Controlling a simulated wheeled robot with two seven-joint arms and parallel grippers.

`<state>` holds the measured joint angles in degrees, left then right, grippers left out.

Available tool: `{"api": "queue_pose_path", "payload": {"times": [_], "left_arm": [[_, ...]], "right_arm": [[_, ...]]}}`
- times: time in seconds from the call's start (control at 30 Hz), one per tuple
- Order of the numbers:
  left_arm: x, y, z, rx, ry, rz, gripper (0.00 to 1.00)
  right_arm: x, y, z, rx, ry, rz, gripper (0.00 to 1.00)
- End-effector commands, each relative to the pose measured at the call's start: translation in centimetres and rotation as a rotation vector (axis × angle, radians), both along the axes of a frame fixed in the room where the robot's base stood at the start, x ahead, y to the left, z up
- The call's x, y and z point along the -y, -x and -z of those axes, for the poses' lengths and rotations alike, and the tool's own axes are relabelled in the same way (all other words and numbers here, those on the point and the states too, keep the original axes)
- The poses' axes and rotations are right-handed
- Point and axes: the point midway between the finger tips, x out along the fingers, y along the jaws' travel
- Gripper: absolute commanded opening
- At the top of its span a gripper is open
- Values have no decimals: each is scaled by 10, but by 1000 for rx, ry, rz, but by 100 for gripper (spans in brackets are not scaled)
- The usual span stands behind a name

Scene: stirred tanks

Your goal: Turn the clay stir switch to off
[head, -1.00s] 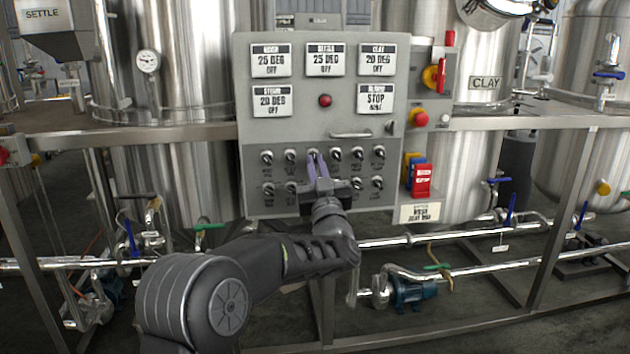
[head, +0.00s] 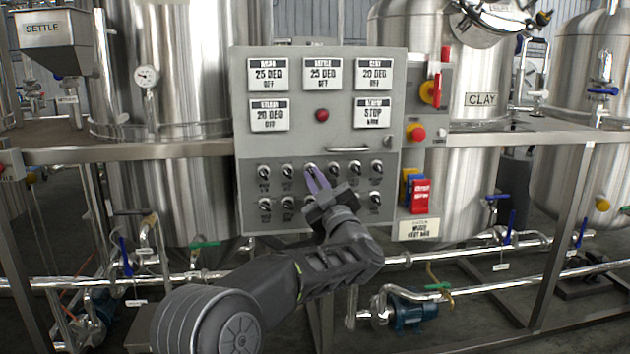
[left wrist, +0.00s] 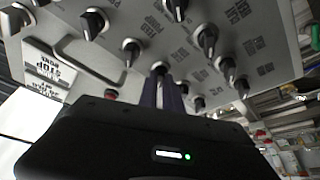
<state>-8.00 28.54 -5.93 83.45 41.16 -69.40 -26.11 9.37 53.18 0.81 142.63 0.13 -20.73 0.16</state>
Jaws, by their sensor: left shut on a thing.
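The grey control panel (head: 320,142) carries two rows of black rotary switches in its lower half. Their small labels are too blurred to read, so I cannot tell which is the clay stir switch. My left gripper (head: 314,178) has its purple fingers shut on an upper-row switch knob (head: 310,168), third from the left. In the left wrist view the fingers (left wrist: 170,92) reach up to this knob (left wrist: 160,68), and they partly hide it. The gripper is tilted, with its fingers leaning up and left in the head view. My right gripper is not in view.
Neighbouring knobs (head: 333,170) stand close around the fingers. A handle (head: 348,149) and a red lamp (head: 322,115) are above. At the right are a red emergency button (head: 415,132) and red tag (head: 421,196). A steel rail (head: 170,147) runs behind the arm.

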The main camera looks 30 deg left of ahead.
Motion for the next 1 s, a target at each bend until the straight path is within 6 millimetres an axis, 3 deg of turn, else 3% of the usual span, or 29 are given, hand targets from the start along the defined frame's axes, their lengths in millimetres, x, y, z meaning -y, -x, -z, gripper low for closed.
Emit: {"api": "queue_pose_path", "payload": {"times": [0.17, 0.2, 0.43, 0.77, 1.0], "left_arm": [[-1, 1, -4, 7, -1, 0, 0], [-1, 1, -4, 7, -1, 0, 12], [-1, 1, -2, 4, -1, -1, 31], [2, 2, 0, 1, -1, 0, 31], [24, 21, 9, 1, -1, 3, 31]], "right_arm": [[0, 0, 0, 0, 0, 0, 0], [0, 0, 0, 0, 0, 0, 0], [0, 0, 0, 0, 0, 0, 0], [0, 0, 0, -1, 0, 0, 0], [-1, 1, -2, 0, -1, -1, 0]]}}
